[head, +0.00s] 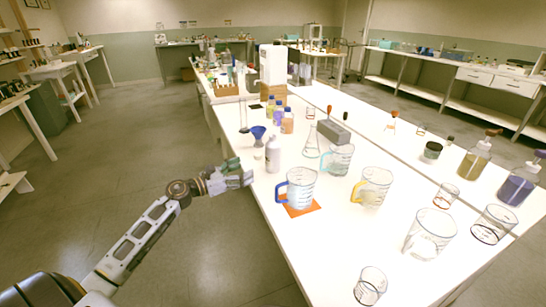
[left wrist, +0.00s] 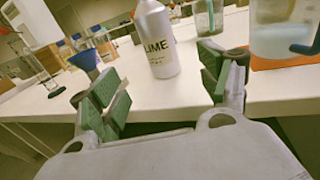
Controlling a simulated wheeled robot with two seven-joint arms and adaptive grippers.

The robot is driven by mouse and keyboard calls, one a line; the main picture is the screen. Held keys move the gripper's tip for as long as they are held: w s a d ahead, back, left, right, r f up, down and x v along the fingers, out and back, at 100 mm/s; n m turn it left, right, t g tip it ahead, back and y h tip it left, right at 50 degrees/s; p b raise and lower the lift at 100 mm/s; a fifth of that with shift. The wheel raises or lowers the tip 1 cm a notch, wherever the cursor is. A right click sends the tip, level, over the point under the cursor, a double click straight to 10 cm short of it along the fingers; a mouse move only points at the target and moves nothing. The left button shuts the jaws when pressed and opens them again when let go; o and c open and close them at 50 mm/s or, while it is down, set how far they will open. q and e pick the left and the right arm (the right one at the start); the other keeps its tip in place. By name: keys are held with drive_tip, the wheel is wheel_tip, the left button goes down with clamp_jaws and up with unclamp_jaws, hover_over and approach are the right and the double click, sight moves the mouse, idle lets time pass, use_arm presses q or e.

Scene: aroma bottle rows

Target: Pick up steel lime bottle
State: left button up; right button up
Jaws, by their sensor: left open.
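The steel lime bottle (head: 273,154) is a pale silver bottle standing upright near the left edge of the white table. In the left wrist view the bottle (left wrist: 156,40) shows the word LIME, with its top cut off by the frame. My left gripper (head: 247,177) is at the table's left edge, just short of the bottle and slightly nearer to me. In the left wrist view its green-padded fingers (left wrist: 163,84) are spread apart with nothing between them, and the bottle stands beyond them. My right gripper is not in view.
A blue funnel (head: 258,132) stands just behind the bottle. A blue-handled beaker (head: 298,187) on an orange mat (head: 301,210) stands to its front right. An Erlenmeyer flask (head: 311,141) and several small bottles stand behind. The floor left of the table (head: 262,193) is clear.

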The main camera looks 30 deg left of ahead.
sight(267, 160)
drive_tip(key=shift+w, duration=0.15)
use_arm(q)
drive_tip(key=shift+w, duration=0.1)
drive_tip(key=shift+x, duration=4.25)
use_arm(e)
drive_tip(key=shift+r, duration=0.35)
use_arm(q)
drive_tip(key=shift+w+d, duration=0.1)
